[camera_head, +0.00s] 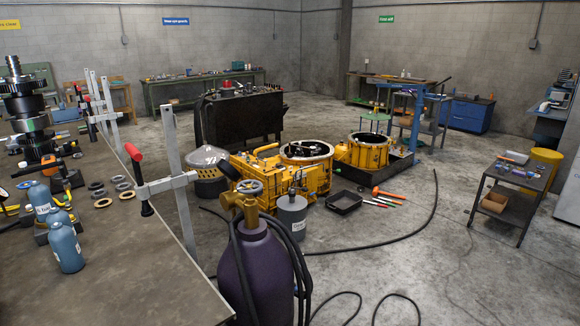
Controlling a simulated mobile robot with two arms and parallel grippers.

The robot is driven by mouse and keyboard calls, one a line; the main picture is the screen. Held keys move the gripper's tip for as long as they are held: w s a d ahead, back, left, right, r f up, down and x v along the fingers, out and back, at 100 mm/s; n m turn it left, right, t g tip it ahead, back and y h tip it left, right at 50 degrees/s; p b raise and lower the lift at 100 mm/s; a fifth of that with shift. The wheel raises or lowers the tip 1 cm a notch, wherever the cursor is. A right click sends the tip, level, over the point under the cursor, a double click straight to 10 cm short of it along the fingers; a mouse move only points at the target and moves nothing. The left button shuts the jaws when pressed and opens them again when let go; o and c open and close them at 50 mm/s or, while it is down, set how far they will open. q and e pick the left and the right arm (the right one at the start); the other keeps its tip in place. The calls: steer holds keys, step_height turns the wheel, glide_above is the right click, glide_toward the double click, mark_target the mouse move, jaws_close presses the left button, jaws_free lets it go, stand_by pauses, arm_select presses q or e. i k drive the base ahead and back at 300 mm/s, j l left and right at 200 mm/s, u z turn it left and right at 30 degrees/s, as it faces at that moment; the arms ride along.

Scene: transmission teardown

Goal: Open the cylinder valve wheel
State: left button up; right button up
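The valve wheel (249,187) is a small blue-grey handwheel. It sits on top of the brass valve (251,208) of a tall dark purple gas cylinder (256,270). The cylinder stands upright on the floor beside the right edge of the workbench, at the bottom middle of the view. Black hoses hang around the valve and down the cylinder's side. From this view I cannot tell whether the valve is open or closed. Neither of my grippers is in view.
The workbench (110,285) fills the left, with a clamp (165,185) at its edge and blue bottles (65,247) on top. A grey canister (292,216) and yellow gearbox housings (300,165) stand behind the cylinder. Hoses cross the floor; the floor at right is mostly open.

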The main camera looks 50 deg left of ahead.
mark_target(249, 190)
steer(key=i+u, duration=0.25)
steer(key=i, duration=0.15)
steer(key=i+l+u, duration=0.25)
steer(key=i, duration=0.2)
steer(key=i+u, duration=0.3)
steer(key=i+l+u, duration=0.25)
steer(key=i+l, duration=0.1)
steer(key=i, duration=0.1)
